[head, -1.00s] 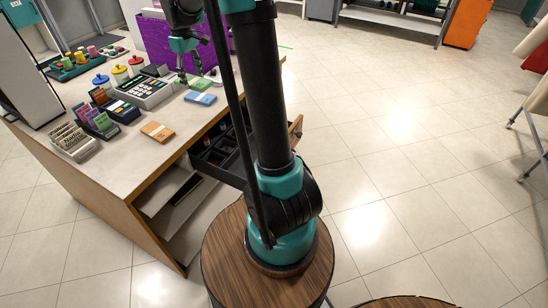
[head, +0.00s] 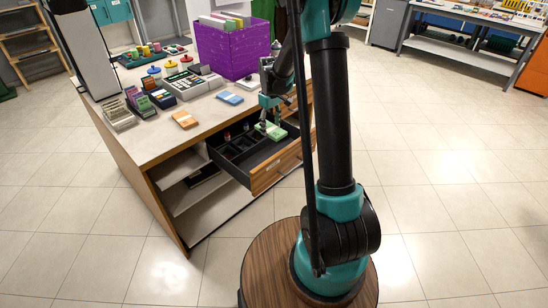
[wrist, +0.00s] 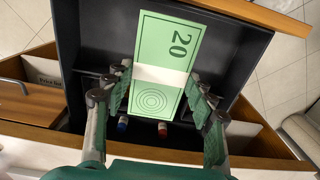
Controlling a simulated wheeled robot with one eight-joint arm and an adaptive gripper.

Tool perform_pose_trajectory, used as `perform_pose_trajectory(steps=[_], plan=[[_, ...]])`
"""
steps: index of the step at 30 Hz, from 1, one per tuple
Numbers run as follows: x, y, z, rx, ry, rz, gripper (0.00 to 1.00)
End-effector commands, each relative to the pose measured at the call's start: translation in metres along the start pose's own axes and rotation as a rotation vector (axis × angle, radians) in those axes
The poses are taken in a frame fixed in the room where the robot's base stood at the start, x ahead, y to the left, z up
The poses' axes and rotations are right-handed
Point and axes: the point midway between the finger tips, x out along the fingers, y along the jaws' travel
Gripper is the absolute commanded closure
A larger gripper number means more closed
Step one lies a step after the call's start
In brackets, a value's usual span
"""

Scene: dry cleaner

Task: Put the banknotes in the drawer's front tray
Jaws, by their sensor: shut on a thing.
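My gripper (head: 266,112) is shut on a green bundle of banknotes (head: 270,131) over the open drawer (head: 232,171). In the wrist view my gripper (wrist: 160,92) has a finger on each long side of the green bundle (wrist: 168,42), which has a white band and the number 20. The bundle is over the drawer's wide dark front tray (wrist: 105,30), near the wooden front panel (head: 275,168). Whether it touches the tray floor is unclear. A blue bundle (head: 230,98) and an orange bundle (head: 185,119) lie on the counter.
Smaller compartments with red and blue items (wrist: 162,129) lie behind the front tray. The floor right of the drawer is clear.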

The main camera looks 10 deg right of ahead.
Motion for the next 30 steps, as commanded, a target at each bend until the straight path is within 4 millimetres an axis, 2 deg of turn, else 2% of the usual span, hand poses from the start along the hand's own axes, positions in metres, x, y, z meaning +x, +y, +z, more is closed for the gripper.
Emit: perform_pose_trajectory(steps=[3,12,15,23,30], plan=[[0.03,0.0,0.0,0.0,0.0,0.0,0.75],[0.098,0.0,0.0,0.0,0.0,0.0,0.75],[0.111,0.0,0.0,0.0,0.0,0.0,0.75],[0.127,0.0,0.0,0.0,0.0,0.0,0.75],[0.155,0.0,0.0,0.0,0.0,0.0,0.75]])
